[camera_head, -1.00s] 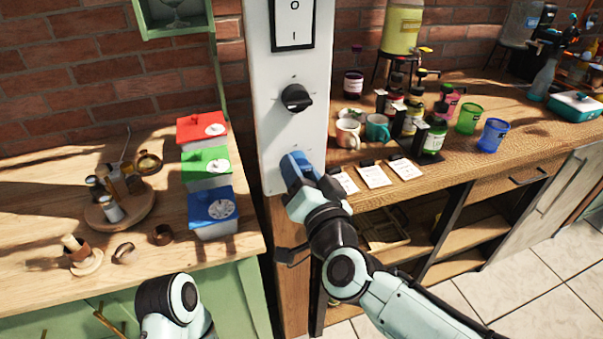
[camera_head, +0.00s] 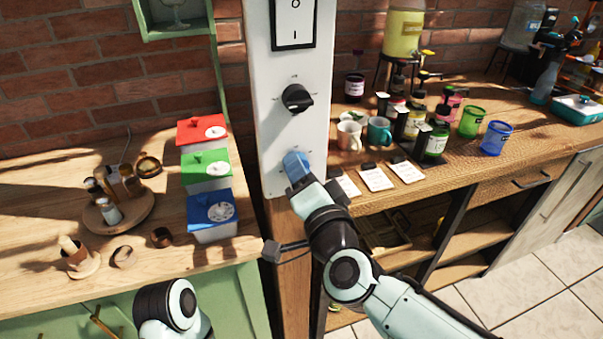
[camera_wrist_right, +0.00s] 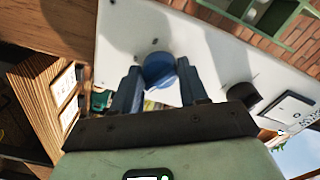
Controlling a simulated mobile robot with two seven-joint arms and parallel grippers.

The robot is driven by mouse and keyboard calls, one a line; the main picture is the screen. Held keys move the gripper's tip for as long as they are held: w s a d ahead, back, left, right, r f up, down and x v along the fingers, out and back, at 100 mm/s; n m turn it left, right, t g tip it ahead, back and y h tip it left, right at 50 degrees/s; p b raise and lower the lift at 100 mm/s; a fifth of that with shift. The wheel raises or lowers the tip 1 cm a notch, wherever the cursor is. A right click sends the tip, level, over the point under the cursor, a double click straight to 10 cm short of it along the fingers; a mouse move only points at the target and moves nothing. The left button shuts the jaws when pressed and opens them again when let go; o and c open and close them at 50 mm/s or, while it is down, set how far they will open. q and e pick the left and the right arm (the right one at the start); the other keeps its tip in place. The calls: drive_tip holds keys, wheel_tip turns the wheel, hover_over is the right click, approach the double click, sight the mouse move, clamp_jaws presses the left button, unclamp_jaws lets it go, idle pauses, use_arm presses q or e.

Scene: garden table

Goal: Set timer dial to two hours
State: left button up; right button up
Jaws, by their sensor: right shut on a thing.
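A white upright panel (camera_head: 262,120) carries a blue round dial (camera_head: 297,163) near its bottom, with small marks around it. The dial also shows in the right wrist view (camera_wrist_right: 159,70). My right gripper (camera_wrist_right: 160,82) is shut on the blue dial, with one finger on each side of it. In the head view the hand covers part of the dial, and I cannot read its setting. A black knob (camera_head: 297,98) sits higher on the same panel. My left gripper is out of view; only a link of my left arm shows at the bottom.
A rocker switch (camera_head: 295,22) is at the panel's top. Left are red (camera_head: 202,130), green and blue-lidded boxes on a wooden counter. Right are mugs (camera_head: 349,136), jars, and paper cards (camera_head: 376,177) on the bench, close to my right arm.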

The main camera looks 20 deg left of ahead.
drive_tip(key=o, duration=1)
drive_tip(key=shift+o, duration=0.2)
drive_tip(key=shift+s, duration=0.1)
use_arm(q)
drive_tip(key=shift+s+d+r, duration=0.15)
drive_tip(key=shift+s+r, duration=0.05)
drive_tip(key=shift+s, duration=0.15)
use_arm(e)
drive_tip(key=v, duration=1.3)
drive_tip(key=shift+d, duration=0.15)
